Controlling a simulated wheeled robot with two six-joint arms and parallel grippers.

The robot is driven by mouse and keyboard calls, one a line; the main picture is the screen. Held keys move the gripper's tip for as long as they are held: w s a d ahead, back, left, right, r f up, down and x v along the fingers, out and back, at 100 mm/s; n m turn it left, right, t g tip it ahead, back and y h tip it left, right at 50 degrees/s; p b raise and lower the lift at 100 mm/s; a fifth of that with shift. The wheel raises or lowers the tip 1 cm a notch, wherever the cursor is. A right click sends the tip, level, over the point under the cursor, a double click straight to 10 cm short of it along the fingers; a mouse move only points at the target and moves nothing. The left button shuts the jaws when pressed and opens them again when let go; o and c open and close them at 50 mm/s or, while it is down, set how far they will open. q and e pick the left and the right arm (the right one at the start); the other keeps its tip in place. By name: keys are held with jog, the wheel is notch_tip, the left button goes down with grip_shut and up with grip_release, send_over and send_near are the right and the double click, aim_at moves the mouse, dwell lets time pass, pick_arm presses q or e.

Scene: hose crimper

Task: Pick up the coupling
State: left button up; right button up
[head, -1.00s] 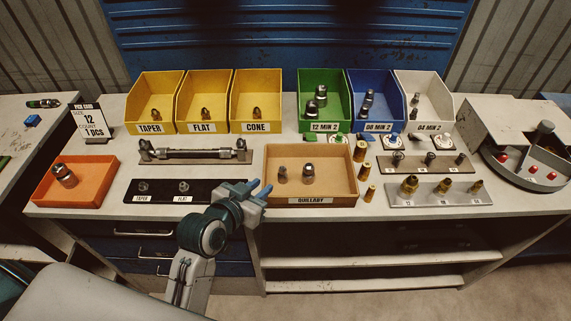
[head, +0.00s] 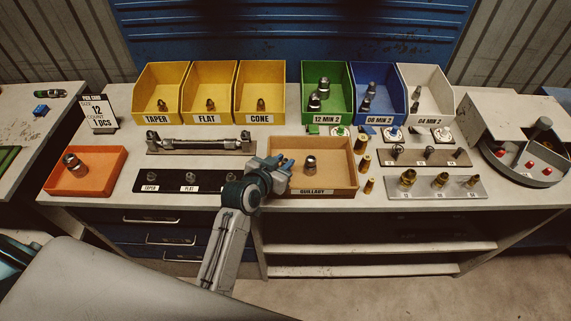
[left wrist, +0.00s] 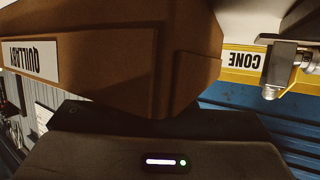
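The tan tray labelled QUILLABY (head: 340,188) stands at the middle front of the bench. A silver metal fitting, apparently the coupling (head: 309,164), stands upright inside it. My left gripper (head: 280,172) reaches over the tray's left edge, left of this fitting and apart from it. The gripper covers the tray's left part, so a smaller fitting there is hidden. Its finger gap is not clear. In the left wrist view, the tray's wall (left wrist: 110,70) fills the upper left and no fitting inside shows. My right gripper is out of view.
Behind stand yellow bins (head: 210,95), a green bin (head: 327,95), a blue bin and a white bin. A hose assembly (head: 200,146) lies left of the tray, above a black strip (head: 170,187) of small fittings. Brass pieces (head: 363,163) stand close on its right.

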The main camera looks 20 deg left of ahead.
pick_arm(q)
grip_shut()
jog(key=shift+r, duration=0.1)
